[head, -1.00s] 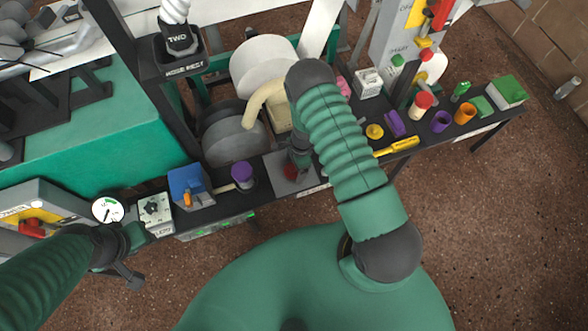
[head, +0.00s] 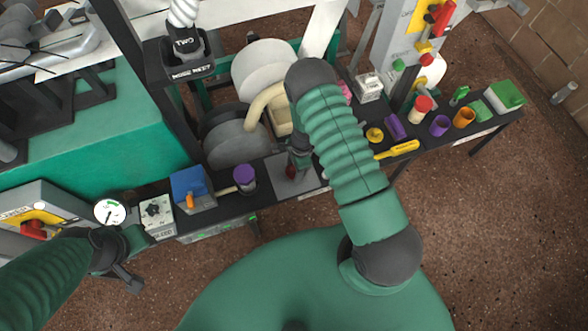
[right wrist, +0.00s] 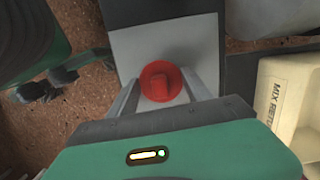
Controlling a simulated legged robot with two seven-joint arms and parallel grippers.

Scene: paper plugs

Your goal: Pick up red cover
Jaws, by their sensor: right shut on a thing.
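The red cover (right wrist: 160,82) is a round red piece with a raised block on top. In the right wrist view it sits between the two fingers of my right gripper (right wrist: 160,98), over a grey plate (right wrist: 190,40). In the head view only a small dark red part of the cover (head: 291,172) shows below my right gripper (head: 297,165), above the grey plate (head: 283,182). My right gripper is shut on the cover. Whether the cover touches the plate I cannot tell. My left gripper (head: 130,275) is at the lower left, away from the cover; its fingers are small and dark.
A purple-topped cup (head: 244,174) and a blue box (head: 190,185) stand left of the plate on the narrow dark bench. Right of it are a yellow tool (head: 398,150), purple and orange cups, and a red-topped jar (head: 422,106). A cream bin (right wrist: 290,105) is close on the right.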

